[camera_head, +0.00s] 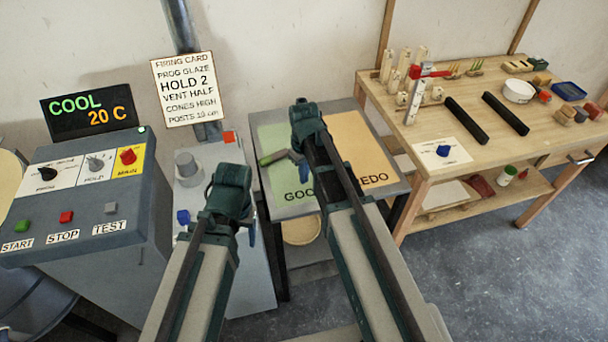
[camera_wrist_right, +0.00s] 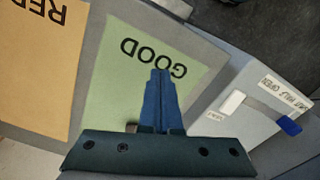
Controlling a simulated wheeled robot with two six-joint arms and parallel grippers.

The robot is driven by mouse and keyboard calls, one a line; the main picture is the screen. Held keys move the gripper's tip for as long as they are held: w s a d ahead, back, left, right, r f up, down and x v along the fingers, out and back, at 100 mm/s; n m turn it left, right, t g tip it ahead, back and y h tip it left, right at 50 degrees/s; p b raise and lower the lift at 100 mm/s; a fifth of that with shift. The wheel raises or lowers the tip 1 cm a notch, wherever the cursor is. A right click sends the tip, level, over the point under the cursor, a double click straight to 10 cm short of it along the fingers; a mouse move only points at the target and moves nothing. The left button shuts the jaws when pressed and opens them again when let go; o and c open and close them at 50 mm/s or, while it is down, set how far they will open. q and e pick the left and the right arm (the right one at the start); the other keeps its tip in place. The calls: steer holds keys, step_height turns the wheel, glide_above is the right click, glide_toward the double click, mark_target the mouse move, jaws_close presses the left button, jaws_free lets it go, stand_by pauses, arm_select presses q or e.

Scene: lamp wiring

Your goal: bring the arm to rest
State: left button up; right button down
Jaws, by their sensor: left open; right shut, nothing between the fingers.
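My right gripper (camera_head: 302,170) is over the grey table with the green GOOD mat (camera_head: 285,198) and the orange REDO mat (camera_head: 365,150). In the right wrist view its blue fingers (camera_wrist_right: 160,98) are together with nothing between them, above the GOOD mat (camera_wrist_right: 120,85). My left gripper (camera_head: 250,234) points down in front of the grey cabinet, left of that table; its open jaws are mostly hidden by its own arm.
At left stands a control console (camera_head: 95,190) whose display (camera_head: 90,108) reads COOL 20 C. A firing card (camera_head: 186,88) hangs on the post. The grey cabinet has a blue slider knob (camera_wrist_right: 290,125). A wooden workbench (camera_head: 470,150) at right holds black bars and small parts. Floor at lower right is clear.

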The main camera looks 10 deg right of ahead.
arm_select(q)
step_height(320, 180, up, 3)
steer(key=shift+f+p, duration=0.1)
steer(key=shift+p, duration=0.8)
arm_select(e)
step_height(320, 180, up, 3)
steer(key=shift+f, duration=0.1)
steer(key=s+a, duration=0.4)
steer(key=s, duration=0.4)
steer(key=s+a+m+h, duration=0.1)
steer(key=s+a, duration=0.3)
steer(key=s, duration=0.4)
steer(key=shift+s+a, duration=0.25)
steer(key=shift+s, duration=0.1)
arm_select(q)
steer(key=shift+o, duration=0.3)
